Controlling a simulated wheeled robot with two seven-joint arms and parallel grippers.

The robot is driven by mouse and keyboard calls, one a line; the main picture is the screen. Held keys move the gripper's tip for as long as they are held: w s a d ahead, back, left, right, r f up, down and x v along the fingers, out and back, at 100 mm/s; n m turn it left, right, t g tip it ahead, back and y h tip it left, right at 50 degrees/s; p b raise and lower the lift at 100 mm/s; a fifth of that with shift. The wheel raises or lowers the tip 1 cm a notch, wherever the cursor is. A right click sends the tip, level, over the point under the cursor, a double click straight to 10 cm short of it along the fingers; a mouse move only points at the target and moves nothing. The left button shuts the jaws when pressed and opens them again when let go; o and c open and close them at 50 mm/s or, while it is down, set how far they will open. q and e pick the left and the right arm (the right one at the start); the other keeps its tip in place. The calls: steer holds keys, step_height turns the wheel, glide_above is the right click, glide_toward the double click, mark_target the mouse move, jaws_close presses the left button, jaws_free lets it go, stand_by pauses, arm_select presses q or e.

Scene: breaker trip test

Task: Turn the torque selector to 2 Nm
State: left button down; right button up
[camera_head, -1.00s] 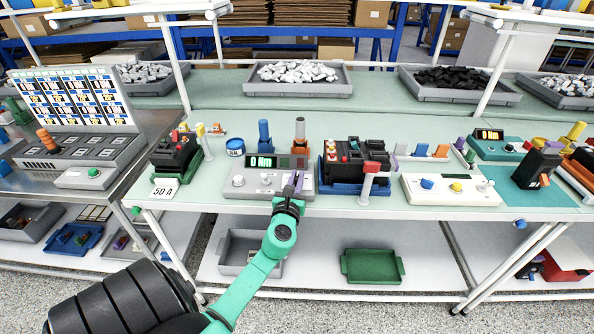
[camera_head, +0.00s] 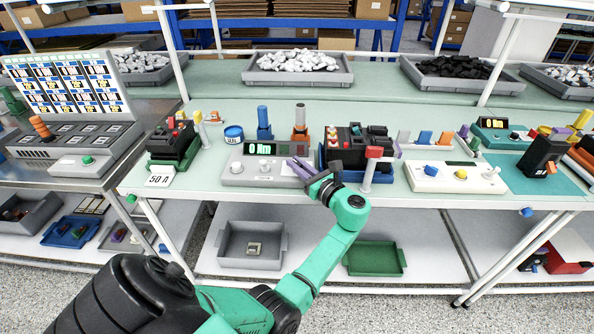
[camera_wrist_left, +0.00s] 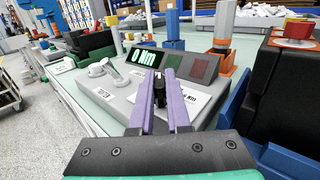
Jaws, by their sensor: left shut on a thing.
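The torque unit (camera_head: 232,178) is a light grey box on the bench, and its green-lit display (camera_head: 262,149) reads 0 Nm. The display also shows in the left wrist view (camera_wrist_left: 146,57). My left gripper (camera_head: 299,168) has purple fingers and reaches the right part of the unit's top. In the left wrist view the fingers are shut on a small dark upright piece, which looks like the torque selector (camera_wrist_left: 159,91). The fingers hide its sides, and I cannot read its setting. Pale knobs (camera_wrist_left: 103,68) stand left of it. My right gripper is not in view.
A black breaker block in a blue holder (camera_head: 348,143) stands close to the right of my gripper, with a red-topped post (camera_head: 373,154) in front. Blue (camera_head: 263,121) and orange-based (camera_head: 300,117) posts stand behind the unit. A white panel with knobs (camera_head: 455,181) lies farther right.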

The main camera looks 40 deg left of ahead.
arm_select(q)
steer(key=shift+n+g+b, duration=0.4)
steer(key=shift+g, duration=0.2)
steer(key=c, duration=0.9)
jaws_free()
